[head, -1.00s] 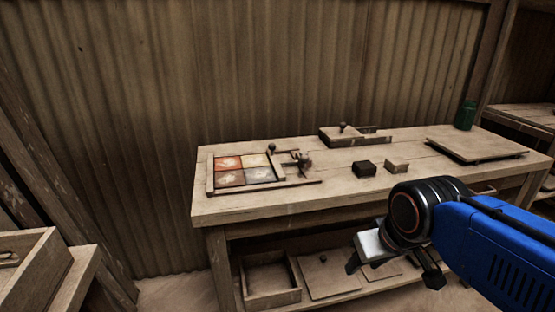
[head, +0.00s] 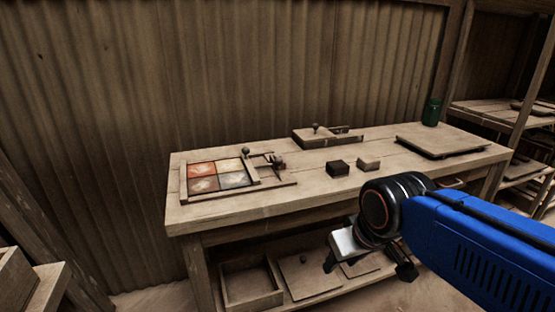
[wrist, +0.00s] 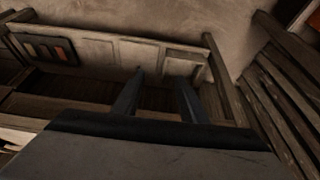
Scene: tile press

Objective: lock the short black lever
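The tile press (head: 183,190) is a wooden frame on the left part of the workbench, holding red, cream and grey tiles. At its right side are a dark knob (head: 245,152) and a small dark lever-like fitting (head: 276,162). Which of these is the short black lever, and whether it is locked, is too small to tell. My gripper (head: 367,270) hangs in front of the bench, below its top and well right of the press. In the wrist view its two dark fingers (wrist: 160,76) stand apart with nothing between them.
The workbench (head: 235,207) also bears a wooden block with a knob (head: 312,140), a dark block (head: 337,167), a light block (head: 368,163), a flat board (head: 445,146) and a green jar (head: 431,112). Shelves (head: 500,112) stand at right. Trays lie on the lower shelf.

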